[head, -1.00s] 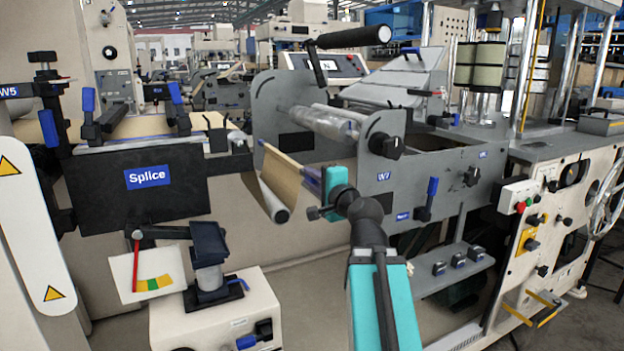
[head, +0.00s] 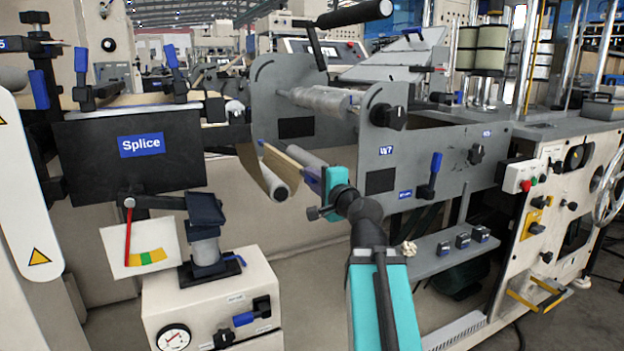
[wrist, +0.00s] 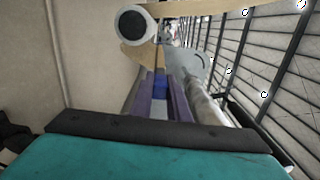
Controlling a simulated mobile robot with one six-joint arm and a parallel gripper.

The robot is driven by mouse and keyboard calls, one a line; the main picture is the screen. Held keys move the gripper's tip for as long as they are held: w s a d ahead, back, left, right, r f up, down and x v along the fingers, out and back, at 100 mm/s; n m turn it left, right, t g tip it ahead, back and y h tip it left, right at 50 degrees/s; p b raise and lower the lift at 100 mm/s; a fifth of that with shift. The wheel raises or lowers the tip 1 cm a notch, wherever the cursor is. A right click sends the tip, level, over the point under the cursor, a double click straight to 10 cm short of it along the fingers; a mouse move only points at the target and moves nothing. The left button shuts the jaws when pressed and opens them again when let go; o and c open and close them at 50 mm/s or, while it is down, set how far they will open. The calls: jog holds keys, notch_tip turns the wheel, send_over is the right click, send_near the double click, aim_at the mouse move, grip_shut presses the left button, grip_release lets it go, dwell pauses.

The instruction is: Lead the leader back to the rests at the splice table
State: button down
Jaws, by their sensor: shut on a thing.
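The brown leader (head: 251,168) hangs in a curve just right of the black splice table front (head: 130,152), which carries a blue "Splice" label. A pale roller (head: 281,190) shows at its lower end, and a further brown strip (head: 284,162) reaches toward my gripper (head: 312,178). In the wrist view the brown web (wrist: 145,52) runs in front of my purple fingers (wrist: 160,92), near a round roller end (wrist: 132,22). My gripper is shut on the leader; the gripped edge is mostly hidden. I cannot make out the rests clearly.
The grey W7 unwind frame (head: 455,165) stands close to the right of my gripper, with a clear-wrapped roll (head: 325,101) above. A cream box with a gauge (head: 205,300) and a stand with a coloured dial (head: 145,250) are at lower left.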

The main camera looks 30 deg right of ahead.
notch_tip(320, 180, down, 7)
jog(key=b, duration=0.6)
jog(key=shift+b, duration=0.3)
